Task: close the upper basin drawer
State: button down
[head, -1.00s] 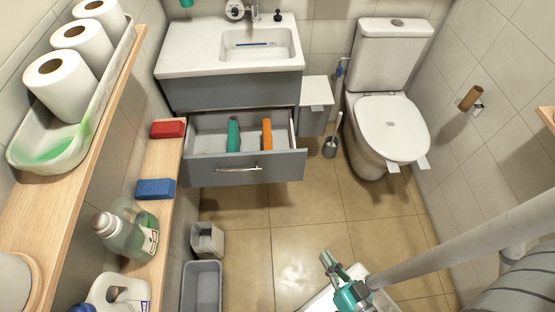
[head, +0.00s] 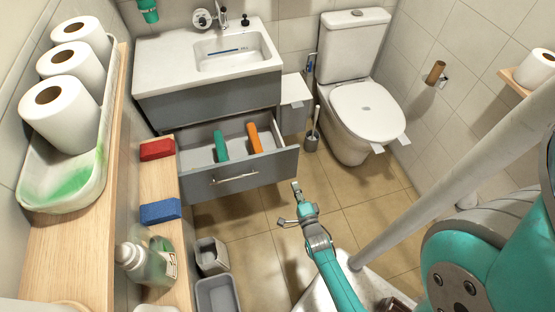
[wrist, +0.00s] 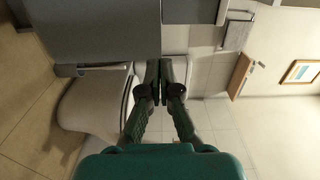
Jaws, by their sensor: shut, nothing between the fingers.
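A grey basin drawer (head: 238,174) stands pulled out below a grey front panel (head: 215,104) under the white basin top, in the head view. It has a metal bar handle (head: 234,178) and holds a green item (head: 220,146) and an orange item (head: 254,138). The panel above it looks flush with the cabinet. My gripper (head: 296,187) is in front of the drawer's right end, close to its front corner; I cannot tell whether it touches. In the wrist view my gripper's fingers (wrist: 161,66) are together and empty, beside a large grey panel (wrist: 108,28).
A toilet (head: 366,112) stands right of the basin, with a toilet brush (head: 313,135) between. A wooden shelf (head: 164,190) with a red block (head: 157,149) and a blue block (head: 160,211) runs along the left.

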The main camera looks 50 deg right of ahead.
aim_at(282, 152)
jog(key=x, duration=1.4)
jog(key=shift+w+d, duration=0.1)
jog(key=shift+w, duration=0.1)
